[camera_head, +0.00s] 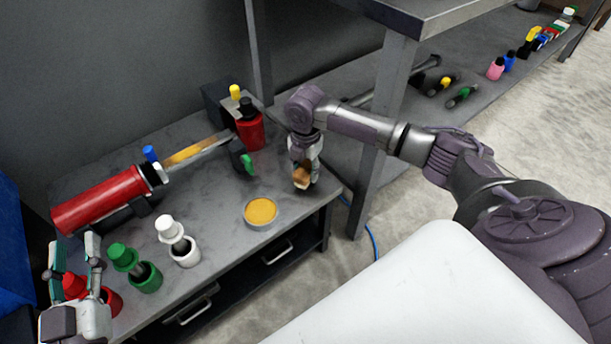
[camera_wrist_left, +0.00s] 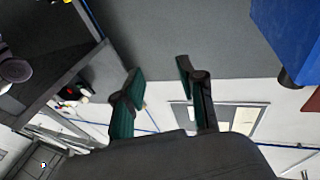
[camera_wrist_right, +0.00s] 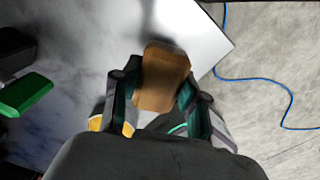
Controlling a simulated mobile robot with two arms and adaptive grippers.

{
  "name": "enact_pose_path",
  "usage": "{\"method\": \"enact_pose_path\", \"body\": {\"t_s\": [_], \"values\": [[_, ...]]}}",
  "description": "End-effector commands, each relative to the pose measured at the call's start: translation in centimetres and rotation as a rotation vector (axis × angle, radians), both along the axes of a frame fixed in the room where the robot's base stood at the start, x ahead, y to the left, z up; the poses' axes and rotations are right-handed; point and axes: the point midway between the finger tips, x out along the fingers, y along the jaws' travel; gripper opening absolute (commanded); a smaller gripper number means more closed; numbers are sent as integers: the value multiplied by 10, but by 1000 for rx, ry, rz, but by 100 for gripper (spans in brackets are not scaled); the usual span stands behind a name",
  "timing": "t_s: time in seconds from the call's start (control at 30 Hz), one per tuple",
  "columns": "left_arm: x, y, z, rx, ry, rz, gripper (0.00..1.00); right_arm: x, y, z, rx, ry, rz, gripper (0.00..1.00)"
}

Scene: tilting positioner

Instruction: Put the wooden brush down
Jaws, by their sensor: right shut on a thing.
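The wooden brush (camera_head: 301,175) is in my right gripper (camera_head: 305,158), over the right end of the grey workbench (camera_head: 215,240). In the right wrist view the brown wooden block of the brush (camera_wrist_right: 162,78) sits between the two fingers of the right gripper (camera_wrist_right: 160,100), which are shut on it. I cannot tell whether the brush touches the bench top. My left gripper (camera_head: 75,262) is at the lower left, by the red bottle, with its fingers apart and nothing between them; it also shows open in the left wrist view (camera_wrist_left: 162,88).
A round tin with yellow contents (camera_head: 261,212) stands left of the brush. White (camera_head: 184,250) and green (camera_head: 147,277) bottles and a red cylinder (camera_head: 100,198) are further left. A table leg (camera_head: 380,140) rises at right.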

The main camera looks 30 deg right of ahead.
Motion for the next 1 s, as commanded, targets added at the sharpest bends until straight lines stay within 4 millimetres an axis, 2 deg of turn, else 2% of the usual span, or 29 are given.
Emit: {"method": "enact_pose_path", "body": {"t_s": [0.1, 0.27, 0.67, 0.7, 0.8, 0.83, 1.0], "values": [[-3, -2, 18, -33, -123, -8, 40, 0, 0, -14, 0, 1, 0, 15], [-8, -3, 35, -58, -214, -13, 40, 0, 0, -21, 1, 0, 0, 15], [-8, -3, 35, -57, -207, -13, 40, -1, 0, -23, 0, 1, -1, 15], [-8, -3, 34, -55, -203, -12, 40, -1, 0, -24, 0, 1, -1, 46], [-8, -3, 34, -55, -205, -12, 40, -1, 0, -24, 1, 0, 0, 63], [-8, -3, 34, -55, -205, -12, 40, -1, 0, -24, 1, 0, 0, 68], [-8, -3, 34, -55, -205, -12, 40, 0, 0, -24, 1, 0, 0, 68]]}}
